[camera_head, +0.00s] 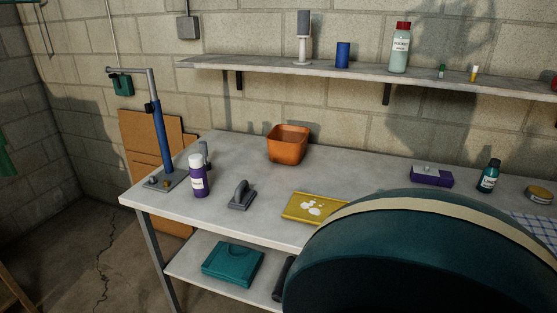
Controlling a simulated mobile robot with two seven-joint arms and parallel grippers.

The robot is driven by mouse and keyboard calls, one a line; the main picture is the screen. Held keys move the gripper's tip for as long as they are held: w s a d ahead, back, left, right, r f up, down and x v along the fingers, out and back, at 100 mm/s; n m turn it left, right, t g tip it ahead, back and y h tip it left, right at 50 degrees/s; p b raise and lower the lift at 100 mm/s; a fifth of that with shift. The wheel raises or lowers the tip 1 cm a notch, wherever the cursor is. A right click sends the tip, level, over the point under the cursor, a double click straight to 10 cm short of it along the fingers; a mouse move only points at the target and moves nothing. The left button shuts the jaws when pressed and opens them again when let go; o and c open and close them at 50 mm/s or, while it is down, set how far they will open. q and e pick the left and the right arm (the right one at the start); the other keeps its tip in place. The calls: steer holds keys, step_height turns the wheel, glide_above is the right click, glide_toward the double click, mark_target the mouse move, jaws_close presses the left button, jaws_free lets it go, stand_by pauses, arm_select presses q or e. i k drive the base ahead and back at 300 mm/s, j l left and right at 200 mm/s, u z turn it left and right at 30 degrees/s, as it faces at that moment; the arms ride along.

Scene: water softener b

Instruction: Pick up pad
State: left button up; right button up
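A flat yellow piece (315,207) with white patches lies on the workbench near its front edge. It may be the pad, but I cannot tell for sure. A grey block with a handle (242,195) stands on the bench to its left. I cannot tell whether that is a pad. Neither of my grippers shows in the head view.
A large teal rounded body (420,260) with a beige band covers the bench's front right. On the workbench (240,150) stand an orange bin (288,144), a purple bottle (198,176), a blue-post stand (160,135), a purple box (431,175) and a teal bottle (489,176).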

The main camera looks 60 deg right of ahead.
mark_target(243, 197)
steer(key=z, duration=1.6)
